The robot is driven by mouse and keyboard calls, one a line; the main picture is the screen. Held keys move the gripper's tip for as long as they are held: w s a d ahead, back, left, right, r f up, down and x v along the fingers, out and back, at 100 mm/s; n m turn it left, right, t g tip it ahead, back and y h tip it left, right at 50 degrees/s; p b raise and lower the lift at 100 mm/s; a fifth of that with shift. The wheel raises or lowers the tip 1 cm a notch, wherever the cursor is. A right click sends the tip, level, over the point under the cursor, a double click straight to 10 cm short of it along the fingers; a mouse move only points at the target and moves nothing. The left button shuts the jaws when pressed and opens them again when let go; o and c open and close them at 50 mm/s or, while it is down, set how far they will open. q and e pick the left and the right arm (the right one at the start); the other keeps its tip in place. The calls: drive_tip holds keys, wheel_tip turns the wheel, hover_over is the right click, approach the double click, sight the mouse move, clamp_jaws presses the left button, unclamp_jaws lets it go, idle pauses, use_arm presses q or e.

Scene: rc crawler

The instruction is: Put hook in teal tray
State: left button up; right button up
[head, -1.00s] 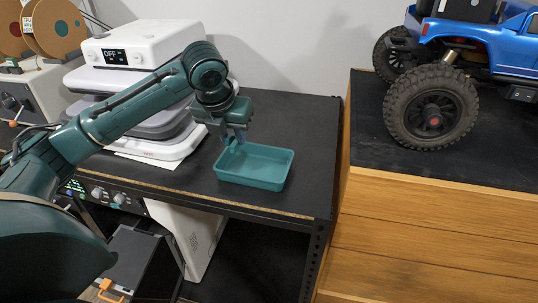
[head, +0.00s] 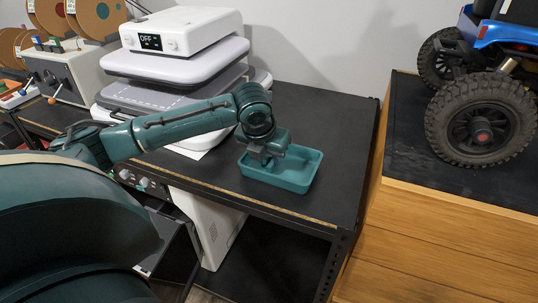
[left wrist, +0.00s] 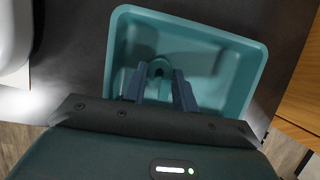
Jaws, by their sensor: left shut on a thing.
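The teal tray (head: 297,184) stands on the black tabletop near its right front corner. In the left wrist view the tray (left wrist: 225,62) fills the upper middle. My left gripper (head: 266,160) points down at the left part of the tray, its tips low over or inside it. In the left wrist view the fingers of my left gripper (left wrist: 159,88) are closed around a small green, rounded thing that looks like the hook (left wrist: 158,70). Most of the hook is hidden by the fingers, and I cannot tell whether it touches the tray floor. My right gripper is not in view.
A blue crawler with a big black wheel (head: 482,120) stands on a higher wooden bench at right. Spools (head: 98,14) are at the far left. The black tabletop (head: 325,115) behind the tray is clear.

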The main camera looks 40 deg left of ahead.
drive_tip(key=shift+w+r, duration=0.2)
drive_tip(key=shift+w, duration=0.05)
use_arm(q)
drive_tip(key=o, duration=0.9)
drive_tip(key=shift+f, duration=0.15)
drive_tip(key=shift+o, duration=0.2)
drive_tip(key=v, duration=1.2)
drive_tip(key=shift+p, duration=0.4)
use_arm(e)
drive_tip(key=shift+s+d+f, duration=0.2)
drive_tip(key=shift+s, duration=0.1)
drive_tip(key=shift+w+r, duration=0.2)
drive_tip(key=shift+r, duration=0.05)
